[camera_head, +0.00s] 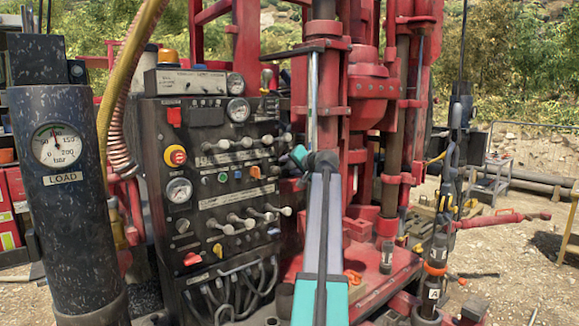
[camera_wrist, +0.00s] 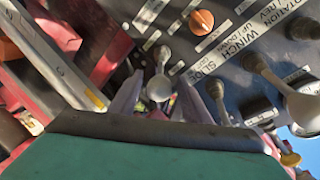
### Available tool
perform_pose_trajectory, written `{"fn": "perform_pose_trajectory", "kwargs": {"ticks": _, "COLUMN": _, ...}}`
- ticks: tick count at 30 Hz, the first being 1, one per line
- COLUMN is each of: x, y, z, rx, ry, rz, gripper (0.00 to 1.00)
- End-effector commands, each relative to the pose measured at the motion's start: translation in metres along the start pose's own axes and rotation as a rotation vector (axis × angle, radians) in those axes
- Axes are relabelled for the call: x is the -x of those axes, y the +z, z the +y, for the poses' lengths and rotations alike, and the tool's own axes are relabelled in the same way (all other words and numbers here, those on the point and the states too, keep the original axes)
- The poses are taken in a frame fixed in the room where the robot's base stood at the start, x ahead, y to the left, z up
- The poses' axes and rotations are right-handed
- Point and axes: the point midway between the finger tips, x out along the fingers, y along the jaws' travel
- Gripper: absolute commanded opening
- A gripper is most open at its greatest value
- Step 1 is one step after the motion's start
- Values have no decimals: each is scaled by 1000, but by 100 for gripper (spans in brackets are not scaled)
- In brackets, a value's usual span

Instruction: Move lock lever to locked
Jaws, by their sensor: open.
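My gripper (camera_head: 301,156) is at the right edge of the black control panel (camera_head: 150,125), beside the right end of the upper lever row. In the wrist view its two grey fingers (camera_wrist: 158,104) are apart. A lever with a round grey knob (camera_wrist: 159,87) shows between them; I cannot tell whether they touch it. An orange knob (camera_wrist: 201,20) is on the panel above, and it also shows in the head view (camera_head: 255,172). Labels read WINCH and SLIDE. No readable label marks a lock lever, so I cannot tell which lever it is.
More grey-knobbed levers (camera_wrist: 302,106) stand close on the right in the wrist view. The red drill mast (camera_head: 372,85) rises right of the panel. A black cylinder with a LOAD gauge (camera_head: 57,145) stands at left. Hoses hang below the panel.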

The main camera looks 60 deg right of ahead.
Motion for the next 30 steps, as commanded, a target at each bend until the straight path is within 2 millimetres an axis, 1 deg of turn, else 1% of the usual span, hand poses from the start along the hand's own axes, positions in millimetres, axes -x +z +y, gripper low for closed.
{"fn": "perform_pose_trajectory", "kwargs": {"ticks": 3, "x": 0, "y": 0, "z": 0, "rx": 0, "ry": 0, "rz": 0, "gripper": 43}}
{"fn": "perform_pose_trajectory", "kwargs": {"ticks": 4, "x": 0, "y": 0, "z": 0, "rx": 0, "ry": 0, "rz": 0, "gripper": 40}}
{"fn": "perform_pose_trajectory", "kwargs": {"ticks": 11, "x": 1, "y": 0, "z": 0, "rx": -1, "ry": 0, "rz": 1, "gripper": 1}}
{"fn": "perform_pose_trajectory", "kwargs": {"ticks": 14, "x": 1, "y": -1, "z": 0, "rx": -1, "ry": 0, "rz": 1, "gripper": 0}}
{"fn": "perform_pose_trajectory", "kwargs": {"ticks": 15, "x": 6, "y": 5, "z": -3, "rx": -1, "ry": -1, "rz": 1, "gripper": 0}}
{"fn": "perform_pose_trajectory", "kwargs": {"ticks": 20, "x": 0, "y": 3, "z": -2, "rx": -1, "ry": -4, "rz": -2, "gripper": 0}}
{"fn": "perform_pose_trajectory", "kwargs": {"ticks": 30, "x": -5, "y": 11, "z": -4, "rx": -5, "ry": -36, "rz": 8, "gripper": 0}}
